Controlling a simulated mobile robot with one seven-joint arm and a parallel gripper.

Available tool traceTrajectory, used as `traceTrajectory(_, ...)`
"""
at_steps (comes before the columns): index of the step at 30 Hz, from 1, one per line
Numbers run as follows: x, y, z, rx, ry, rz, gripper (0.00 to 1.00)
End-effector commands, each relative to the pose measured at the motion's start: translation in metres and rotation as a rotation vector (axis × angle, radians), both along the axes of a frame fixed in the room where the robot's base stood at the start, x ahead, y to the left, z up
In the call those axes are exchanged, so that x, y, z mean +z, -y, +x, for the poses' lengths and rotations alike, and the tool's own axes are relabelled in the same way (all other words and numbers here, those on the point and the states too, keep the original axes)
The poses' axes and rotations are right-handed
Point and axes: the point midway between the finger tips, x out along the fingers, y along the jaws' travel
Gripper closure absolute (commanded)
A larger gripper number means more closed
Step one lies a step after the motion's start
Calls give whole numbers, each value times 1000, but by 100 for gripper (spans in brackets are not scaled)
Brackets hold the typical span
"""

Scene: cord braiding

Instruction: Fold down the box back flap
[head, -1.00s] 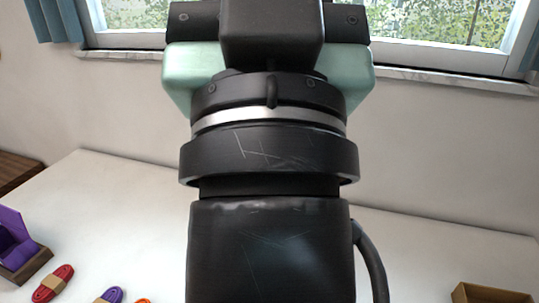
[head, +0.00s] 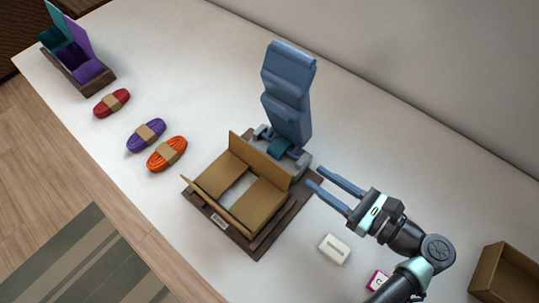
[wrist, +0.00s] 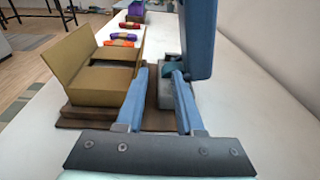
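A cardboard box (head: 258,203) sits on a dark wooden board (head: 258,246) and also shows at left in the wrist view (wrist: 97,85). In the head view its back flap (head: 261,160) stands up on the side toward the wall. The two side flaps lie folded inward with a light gap between them. The front flap (head: 217,208) is raised along the near edge. My gripper (head: 313,175) is open and empty, to the right of the back flap and apart from it. Its fingers (wrist: 158,70) point past the box's back side in the wrist view.
A tall blue upright fixture (head: 287,95) stands right behind the box, close to my fingers. Red, purple and orange cord bundles (head: 167,154) lie left. A white block (head: 334,249) and an open brown box (head: 508,275) are at right. The table behind is clear.

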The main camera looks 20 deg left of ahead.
Motion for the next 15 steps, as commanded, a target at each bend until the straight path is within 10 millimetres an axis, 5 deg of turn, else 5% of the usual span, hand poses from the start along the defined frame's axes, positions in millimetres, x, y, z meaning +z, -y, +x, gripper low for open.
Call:
traceTrajectory(6,-8,-1,-30,32,-160,226,64)
traceTrajectory(15,-6,-44,-16,39,-165,229,64)
